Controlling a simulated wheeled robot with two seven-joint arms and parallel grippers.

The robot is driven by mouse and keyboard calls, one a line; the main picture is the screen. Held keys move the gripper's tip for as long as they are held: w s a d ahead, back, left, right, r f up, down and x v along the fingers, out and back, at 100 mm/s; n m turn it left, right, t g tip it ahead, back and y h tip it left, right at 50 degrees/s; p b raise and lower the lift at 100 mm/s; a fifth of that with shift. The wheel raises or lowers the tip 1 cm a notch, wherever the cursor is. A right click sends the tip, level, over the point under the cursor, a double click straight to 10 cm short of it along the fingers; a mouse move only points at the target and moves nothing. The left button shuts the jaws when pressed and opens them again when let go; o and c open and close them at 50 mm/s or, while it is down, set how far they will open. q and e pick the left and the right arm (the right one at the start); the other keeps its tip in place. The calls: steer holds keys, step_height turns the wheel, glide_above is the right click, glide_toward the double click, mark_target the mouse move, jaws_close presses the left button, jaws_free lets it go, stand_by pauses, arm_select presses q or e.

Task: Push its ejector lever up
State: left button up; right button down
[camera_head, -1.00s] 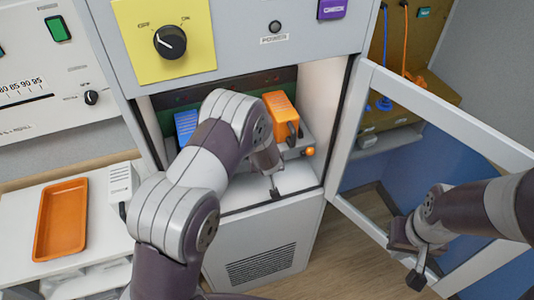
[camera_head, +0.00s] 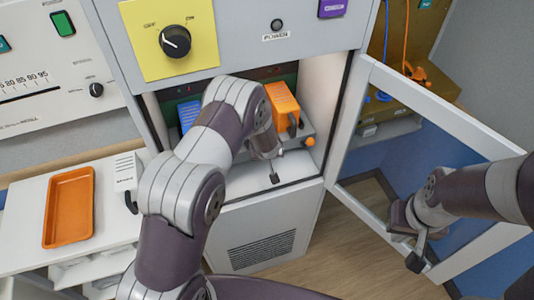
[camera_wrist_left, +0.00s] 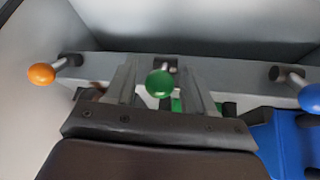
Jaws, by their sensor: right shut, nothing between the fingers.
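In the left wrist view a green ball-tipped lever (camera_wrist_left: 160,83) stands between the two fingers of my left gripper (camera_wrist_left: 160,90). The fingers are apart, one on each side of the ball; I cannot tell whether either touches it. An orange ball lever (camera_wrist_left: 41,74) is at left and a blue one (camera_wrist_left: 312,97) at right. In the head view my left gripper (camera_head: 272,165) is inside the cabinet opening, partly hidden by its arm, which also hides the green lever. The orange ball lever (camera_head: 309,142) shows there. My right gripper (camera_head: 416,255) is shut and empty at right, by the door.
An orange module (camera_head: 284,106) and a blue module (camera_head: 188,114) sit in the cabinet. The glass door (camera_head: 375,95) stands open at right. A yellow knob panel (camera_head: 145,45) is above. An orange tray (camera_head: 68,207) lies on the left counter.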

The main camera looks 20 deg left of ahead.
arm_select(q)
steer(key=p+v, duration=0.1)
steer(key=v, duration=1.1)
steer(key=shift+r, duration=0.3)
steer(key=shift+s, duration=0.15)
